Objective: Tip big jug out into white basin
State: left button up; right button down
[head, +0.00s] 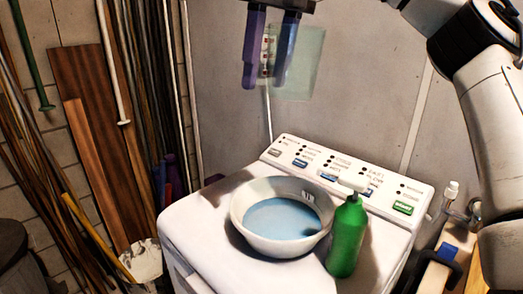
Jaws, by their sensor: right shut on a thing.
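The white basin (243,222) stands upright on the washing machine top, with light blue liquid lying in it. A clear, faintly green jug (306,64) with red marks is at the top of the head view, in the air above and behind the basin as pictured. My right gripper (266,76) points down with its two purple-blue fingers and is shut on the jug. The fingers hide part of the jug, and its rim and contents are hard to make out. My left gripper is not in view.
A green bottle (347,237) with a white top stands touching or close to the basin's right side. The white washing machine (200,232) has a raised control panel (349,182) behind. Planks and poles (90,130) lean at left. A tap (452,190) is at right.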

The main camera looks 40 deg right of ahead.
jog(key=shift+h, duration=0.3)
jog(key=shift+r+h, duration=0.4)
jog(key=shift+r, duration=0.25)
dwell(0.5)
